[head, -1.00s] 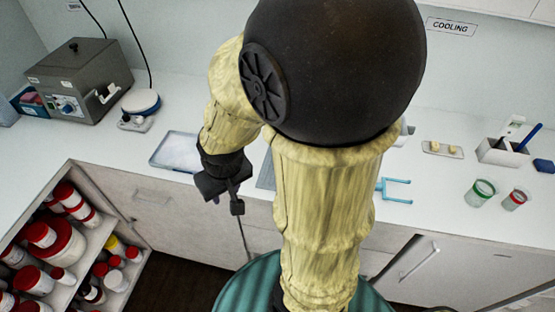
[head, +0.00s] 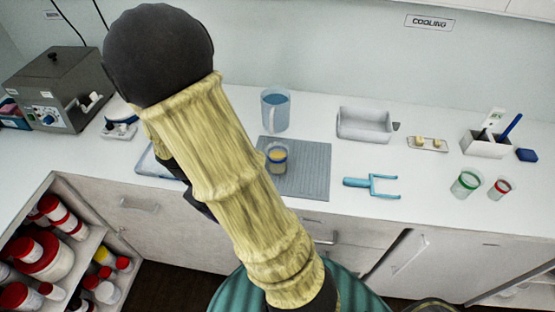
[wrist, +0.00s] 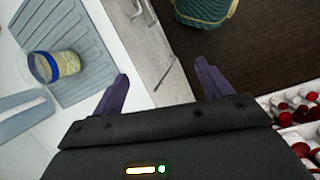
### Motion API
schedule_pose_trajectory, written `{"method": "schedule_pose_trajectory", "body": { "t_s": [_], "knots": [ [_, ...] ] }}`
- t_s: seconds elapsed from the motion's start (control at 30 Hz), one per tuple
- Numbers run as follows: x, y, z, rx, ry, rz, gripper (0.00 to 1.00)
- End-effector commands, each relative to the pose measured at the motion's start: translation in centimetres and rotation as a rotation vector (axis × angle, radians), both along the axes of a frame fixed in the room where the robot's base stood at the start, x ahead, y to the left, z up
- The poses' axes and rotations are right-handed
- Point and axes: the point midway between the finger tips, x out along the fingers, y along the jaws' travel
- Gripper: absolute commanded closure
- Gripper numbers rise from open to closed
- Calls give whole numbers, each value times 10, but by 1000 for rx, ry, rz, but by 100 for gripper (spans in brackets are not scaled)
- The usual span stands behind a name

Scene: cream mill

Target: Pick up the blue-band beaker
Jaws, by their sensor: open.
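The blue-band beaker (head: 277,158) is a small clear beaker with a blue band near its rim and yellowish contents. It stands upright on a grey ribbed mat (head: 312,180), just right of my arm in the head view. In the wrist view the beaker (wrist: 66,64) is at the left, on the ribbed mat (wrist: 92,52). My gripper (wrist: 162,78) is open and empty, its two fingers spread over the counter edge and floor, apart from the beaker. In the head view my arm hides most of the gripper.
A blue jug (head: 275,110) stands behind the mat. A blue forked tool (head: 372,185) lies right of it. Green-band (head: 466,184) and red-band (head: 499,189) beakers stand further right. A grey tray (head: 364,124) is at the back. Open shelves (head: 95,240) hold red-lidded jars.

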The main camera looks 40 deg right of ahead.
Motion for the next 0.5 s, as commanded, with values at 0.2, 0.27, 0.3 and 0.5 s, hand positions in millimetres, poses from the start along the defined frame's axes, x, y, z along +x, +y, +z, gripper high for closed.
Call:
{"method": "schedule_pose_trajectory", "body": {
  "t_s": [0.2, 0.27, 0.3, 0.5],
  "knots": [
    [15, -27, -29, -216, 284, 229, 23],
    [21, -35, -34, -284, 357, 290, 23],
    [25, -40, -36, -331, 407, 328, 23],
    [54, -57, -41, -597, 653, 510, 23]
  ]
}}
